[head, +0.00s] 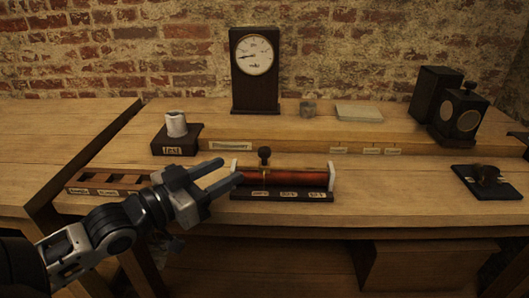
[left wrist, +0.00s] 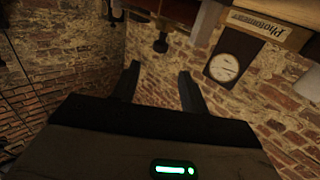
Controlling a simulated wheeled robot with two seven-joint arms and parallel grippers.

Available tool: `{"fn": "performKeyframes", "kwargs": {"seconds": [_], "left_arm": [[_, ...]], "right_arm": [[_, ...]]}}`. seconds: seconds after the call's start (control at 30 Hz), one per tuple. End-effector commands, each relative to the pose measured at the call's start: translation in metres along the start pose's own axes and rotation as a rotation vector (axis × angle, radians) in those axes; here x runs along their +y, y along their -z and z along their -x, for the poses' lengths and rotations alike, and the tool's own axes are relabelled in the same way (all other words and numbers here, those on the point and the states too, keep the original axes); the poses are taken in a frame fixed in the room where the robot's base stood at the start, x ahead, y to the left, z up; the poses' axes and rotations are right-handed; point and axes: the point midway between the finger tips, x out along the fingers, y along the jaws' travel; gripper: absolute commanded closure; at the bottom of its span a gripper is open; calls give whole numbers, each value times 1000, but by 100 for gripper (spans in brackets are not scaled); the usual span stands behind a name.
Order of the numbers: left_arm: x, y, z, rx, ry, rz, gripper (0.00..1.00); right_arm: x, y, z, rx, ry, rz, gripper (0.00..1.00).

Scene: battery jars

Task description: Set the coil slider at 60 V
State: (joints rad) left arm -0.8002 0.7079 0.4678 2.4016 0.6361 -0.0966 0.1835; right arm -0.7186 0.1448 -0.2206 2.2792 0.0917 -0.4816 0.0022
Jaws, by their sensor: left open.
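The coil (head: 300,179) is a red cylinder between two white end pieces on a dark base with several small labels, too small to read for certain. The slider's dark knob (head: 264,154) stands upright over the left part of the coil. My left gripper (head: 229,173) is open and empty at the coil's left end, its fingers pointing right toward the slider, apart from the knob as far as I can tell. In the left wrist view, the open fingers (left wrist: 158,85) show with nothing between them, and a dark knob (left wrist: 160,45) appears beyond them. My right gripper is not in view.
A dial meter (head: 254,58) stands at the back. A block labelled test (head: 176,142) holding a white jar is at the left, near a compartmented wooden tray (head: 104,181). Dark boxes (head: 460,112) stand back right, and a black device (head: 487,181) lies at the right. The front right table is clear.

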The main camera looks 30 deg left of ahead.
Motion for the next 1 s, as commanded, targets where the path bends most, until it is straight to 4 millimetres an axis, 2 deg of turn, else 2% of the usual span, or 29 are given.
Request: {"fn": "performKeyframes", "kwargs": {"seconds": [0.6, 0.8, 1.0], "left_arm": [[0, 1, -87, 2, 1, 0, 56], [0, 0, -106, 0, 1, 0, 56], [0, 0, -111, -2, 0, -1, 56]], "right_arm": [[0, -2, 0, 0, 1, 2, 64], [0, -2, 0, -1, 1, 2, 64], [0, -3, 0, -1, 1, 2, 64]]}}
